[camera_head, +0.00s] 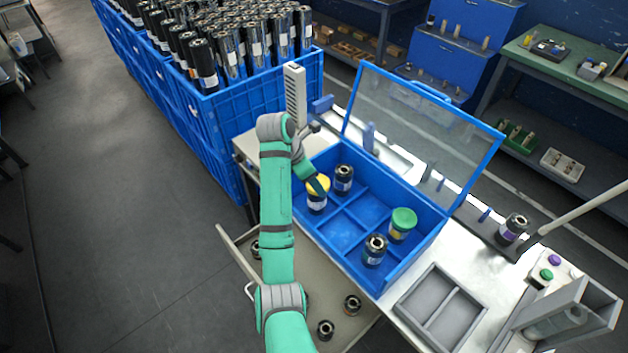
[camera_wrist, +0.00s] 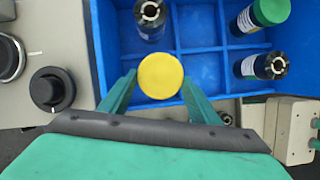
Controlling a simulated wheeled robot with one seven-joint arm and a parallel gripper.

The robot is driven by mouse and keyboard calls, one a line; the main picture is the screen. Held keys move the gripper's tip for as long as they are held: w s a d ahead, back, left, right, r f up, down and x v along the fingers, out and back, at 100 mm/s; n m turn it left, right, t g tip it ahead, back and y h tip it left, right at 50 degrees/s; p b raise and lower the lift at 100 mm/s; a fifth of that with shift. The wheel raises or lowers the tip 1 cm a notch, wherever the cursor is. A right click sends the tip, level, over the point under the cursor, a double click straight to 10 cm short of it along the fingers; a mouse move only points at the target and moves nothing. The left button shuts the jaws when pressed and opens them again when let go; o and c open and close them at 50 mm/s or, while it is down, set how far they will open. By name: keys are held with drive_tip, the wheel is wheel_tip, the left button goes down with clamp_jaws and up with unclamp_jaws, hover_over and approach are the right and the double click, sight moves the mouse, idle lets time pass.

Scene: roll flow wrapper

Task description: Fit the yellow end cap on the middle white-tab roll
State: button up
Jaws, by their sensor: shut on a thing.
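My gripper (camera_head: 319,186) is shut on the yellow end cap (camera_head: 316,183), which also shows between the two green fingers in the wrist view (camera_wrist: 160,76). The cap is directly above a dark roll (camera_head: 317,203) with a pale label, at the left end of the blue divided box. I cannot tell whether the cap is seated or just over it; the cap hides the roll's top. An uncapped dark roll (camera_head: 343,174) stands behind it, with a white label. A green-capped roll (camera_head: 402,224) and another uncapped roll (camera_head: 374,250) stand towards the right end.
The blue box (camera_head: 420,262) has a clear lid (camera_head: 425,130) raised behind it. A grey two-part tray (camera_head: 440,303) lies to the right. A tall blue crate (camera_head: 225,140) of rolls stands behind left. Middle compartments are empty.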

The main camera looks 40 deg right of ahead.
drive_tip(key=shift+w+a, duration=0.3)
drive_tip(key=shift+w, duration=0.05)
idle(0.3)
drive_tip(key=shift+r, duration=0.15)
drive_tip(key=shift+w+r, duration=0.1)
drive_tip(key=shift+a+r, duration=0.1)
drive_tip(key=shift+r, duration=0.05)
drive_tip(key=shift+s+d+r, duration=0.2)
drive_tip(key=shift+d+r, duration=0.05)
drive_tip(key=shift+d, duration=0.05)
drive_tip(key=shift+r, duration=0.2)
drive_tip(key=shift+a, duration=0.15)
drive_tip(key=shift+d, duration=0.25)
idle(0.4)
